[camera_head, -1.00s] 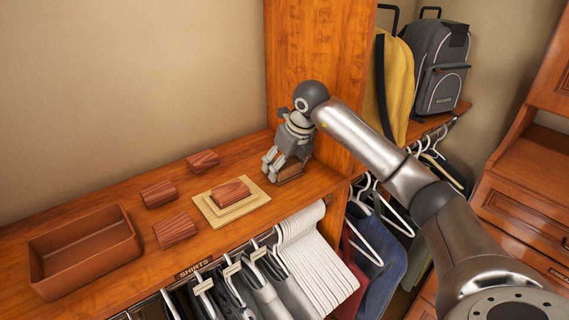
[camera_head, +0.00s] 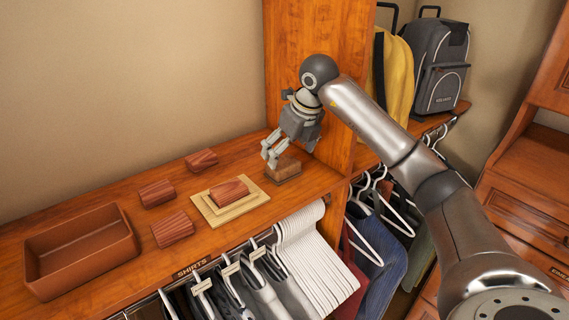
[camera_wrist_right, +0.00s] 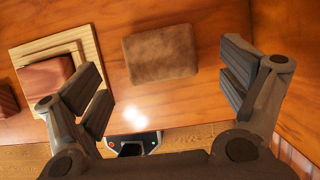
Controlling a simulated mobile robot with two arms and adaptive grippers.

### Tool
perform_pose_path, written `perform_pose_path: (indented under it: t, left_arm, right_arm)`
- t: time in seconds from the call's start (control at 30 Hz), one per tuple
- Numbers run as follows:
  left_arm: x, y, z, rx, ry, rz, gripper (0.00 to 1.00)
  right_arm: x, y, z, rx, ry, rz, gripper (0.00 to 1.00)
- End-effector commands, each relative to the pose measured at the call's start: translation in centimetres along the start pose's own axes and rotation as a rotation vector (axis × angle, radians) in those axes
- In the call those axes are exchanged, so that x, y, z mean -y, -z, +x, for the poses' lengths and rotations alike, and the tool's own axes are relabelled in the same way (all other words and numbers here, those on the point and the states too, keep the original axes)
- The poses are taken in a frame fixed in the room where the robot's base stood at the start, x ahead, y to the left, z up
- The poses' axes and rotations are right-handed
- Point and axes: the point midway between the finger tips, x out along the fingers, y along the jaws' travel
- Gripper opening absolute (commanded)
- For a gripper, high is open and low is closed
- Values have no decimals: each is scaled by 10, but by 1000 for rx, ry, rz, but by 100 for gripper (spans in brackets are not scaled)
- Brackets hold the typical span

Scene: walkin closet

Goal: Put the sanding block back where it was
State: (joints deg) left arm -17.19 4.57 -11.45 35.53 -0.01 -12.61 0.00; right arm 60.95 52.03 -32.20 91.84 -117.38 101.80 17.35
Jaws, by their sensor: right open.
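The sanding block (camera_head: 286,171), a brown block with a worn, suede-like top, lies on the wooden shelf near the upright panel. In the right wrist view the sanding block (camera_wrist_right: 160,53) lies flat and alone, between the spread fingers in the picture. My right gripper (camera_head: 283,154) is open and empty, just above the block. Its two fingers (camera_wrist_right: 160,68) stand apart on either side, not gripping it. My left gripper is not in view.
A pale stepped wooden base (camera_head: 250,203) holds a reddish wood block (camera_head: 229,190). Several similar blocks (camera_head: 171,229) lie to its left, with a brown open tray (camera_head: 80,250) beyond. The upright panel (camera_head: 322,75) stands close to my gripper. Shirts hang below the shelf's front edge.

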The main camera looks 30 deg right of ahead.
Motion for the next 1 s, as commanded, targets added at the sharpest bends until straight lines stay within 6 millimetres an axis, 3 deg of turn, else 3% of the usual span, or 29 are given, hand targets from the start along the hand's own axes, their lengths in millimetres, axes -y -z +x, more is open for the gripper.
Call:
perform_pose_path:
  t: [0.2, 0.4, 1.0]
  left_arm:
    - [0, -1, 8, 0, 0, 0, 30]
    - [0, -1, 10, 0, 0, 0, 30]
    - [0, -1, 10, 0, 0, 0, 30]
  right_arm:
    - [0, 0, -45, 4, 1, 0, 93]
    - [0, 0, -65, 0, 0, 0, 93]
    - [0, 0, -69, -1, 0, 1, 93]
